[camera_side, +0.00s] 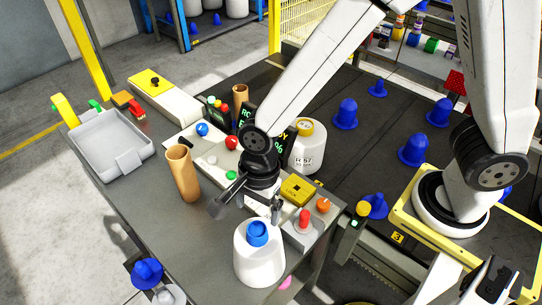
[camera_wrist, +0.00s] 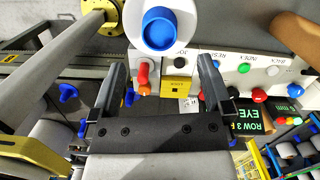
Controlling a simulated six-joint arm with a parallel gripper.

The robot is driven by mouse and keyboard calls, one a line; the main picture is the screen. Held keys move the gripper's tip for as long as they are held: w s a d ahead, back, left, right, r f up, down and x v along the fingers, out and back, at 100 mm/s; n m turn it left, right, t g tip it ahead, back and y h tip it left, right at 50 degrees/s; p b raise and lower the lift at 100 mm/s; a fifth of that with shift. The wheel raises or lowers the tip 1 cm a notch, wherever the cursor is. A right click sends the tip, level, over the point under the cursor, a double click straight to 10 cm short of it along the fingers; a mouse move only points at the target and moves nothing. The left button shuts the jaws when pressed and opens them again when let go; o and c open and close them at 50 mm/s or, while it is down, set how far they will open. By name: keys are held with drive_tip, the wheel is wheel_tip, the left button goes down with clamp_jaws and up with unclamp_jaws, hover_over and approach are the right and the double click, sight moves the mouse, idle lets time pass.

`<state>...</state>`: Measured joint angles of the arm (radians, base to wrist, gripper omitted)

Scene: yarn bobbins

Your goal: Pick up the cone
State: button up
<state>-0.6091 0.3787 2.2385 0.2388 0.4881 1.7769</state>
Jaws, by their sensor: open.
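A white yarn cone (camera_side: 260,262) with a blue top (camera_side: 257,233) stands upright at the table's front edge. It also shows in the wrist view, where the blue top (camera_wrist: 160,28) lies beyond my fingertips. A tan, hollow cone-shaped tube (camera_side: 183,175) stands upright left of my arm, and part of it shows at the wrist view's upper right (camera_wrist: 299,38). My gripper (camera_side: 277,210) is above the control panel, behind the white cone and apart from it. In the wrist view my gripper (camera_wrist: 162,65) is open, with nothing held between its fingers.
A panel with buttons (camera_side: 231,142), a yellow block (camera_side: 297,190) and a red-topped post (camera_side: 304,217) lie close under my gripper. Another white cone (camera_side: 307,148) and a second tan tube (camera_side: 240,100) stand behind. A grey tray (camera_side: 112,147) sits at left.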

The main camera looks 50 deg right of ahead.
sight(257, 228)
drive_tip(key=shift+a+f, duration=0.1)
drive_tip(key=shift+f, duration=1.2)
drive_tip(key=shift+f, duration=0.15)
drive_tip(key=shift+s+a+f, duration=0.1)
drive_tip(key=shift+a+f, duration=0.05)
drive_tip(key=shift+f, duration=1.05)
drive_tip(key=shift+s+a+f, duration=0.1)
drive_tip(key=shift+a+f, duration=0.05)
drive_tip(key=shift+f, duration=1.05)
drive_tip(key=shift+w, duration=0.1)
clamp_jaws()
